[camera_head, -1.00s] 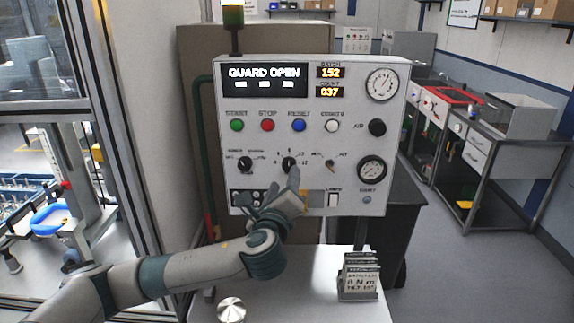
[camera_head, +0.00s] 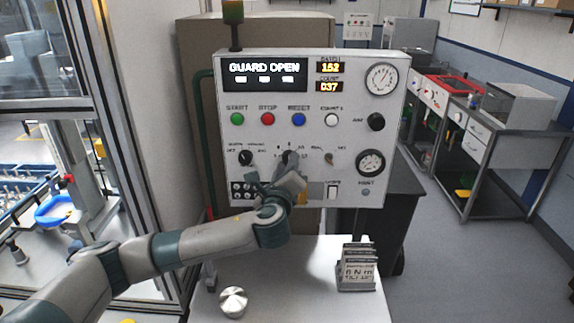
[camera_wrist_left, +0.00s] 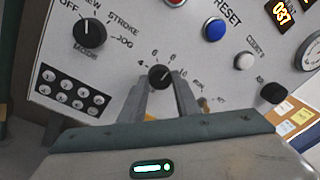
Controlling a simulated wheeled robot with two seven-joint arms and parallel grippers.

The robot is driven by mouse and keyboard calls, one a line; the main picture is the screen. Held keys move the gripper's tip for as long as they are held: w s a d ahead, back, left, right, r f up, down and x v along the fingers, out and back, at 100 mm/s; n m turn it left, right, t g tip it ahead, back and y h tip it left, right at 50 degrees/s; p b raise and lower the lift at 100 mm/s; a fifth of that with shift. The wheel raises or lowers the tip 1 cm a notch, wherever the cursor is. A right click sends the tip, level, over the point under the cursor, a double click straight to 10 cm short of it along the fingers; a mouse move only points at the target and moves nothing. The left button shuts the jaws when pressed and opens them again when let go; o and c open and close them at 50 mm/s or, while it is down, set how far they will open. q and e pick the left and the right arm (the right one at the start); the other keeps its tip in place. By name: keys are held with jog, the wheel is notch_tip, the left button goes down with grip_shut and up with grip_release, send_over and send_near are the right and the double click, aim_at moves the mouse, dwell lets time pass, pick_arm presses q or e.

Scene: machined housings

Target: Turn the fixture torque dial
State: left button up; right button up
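The torque dial is a round black knob on the grey control panel (camera_head: 312,100), in the middle of its lower row, with numbers printed around it. In the left wrist view the dial (camera_wrist_left: 160,77) shows between my left gripper's fingertips (camera_wrist_left: 161,84), one finger on each side. Its pale mark points up and right. In the head view my left gripper (camera_head: 288,165) reaches up from below and largely covers the dial. The fingers are apart; whether they touch the knob cannot be made out. My right gripper is not in view.
A mode knob (camera_head: 246,158) sits left of the dial, a small toggle (camera_head: 329,158) right of it, and a black socket block (camera_wrist_left: 73,90) lower left. Coloured buttons line the row above. A card stand (camera_head: 357,270) and a round metal part (camera_head: 233,301) are on the white table (camera_head: 300,297) below.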

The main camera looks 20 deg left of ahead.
pick_arm(q)
jog(key=shift+f, duration=0.1)
jog(key=shift+c, duration=0.4)
jog(key=shift+f+n+t+y+b, duration=0.1)
jog(key=shift+n+t+y+b, duration=0.1)
jog(key=shift+n+b, duration=2.05)
jog(key=shift+f+n+t+y+b, duration=0.1)
jog(key=shift+n+t+y+b, duration=0.1)
jog(key=shift+n+b, duration=2)
jog(key=shift+r+n, duration=0.1)
jog(key=shift+n, duration=0.15)
jog(key=o, duration=1)
jog(key=shift+o, duration=0.2)
jog(key=shift+s, duration=0.1)
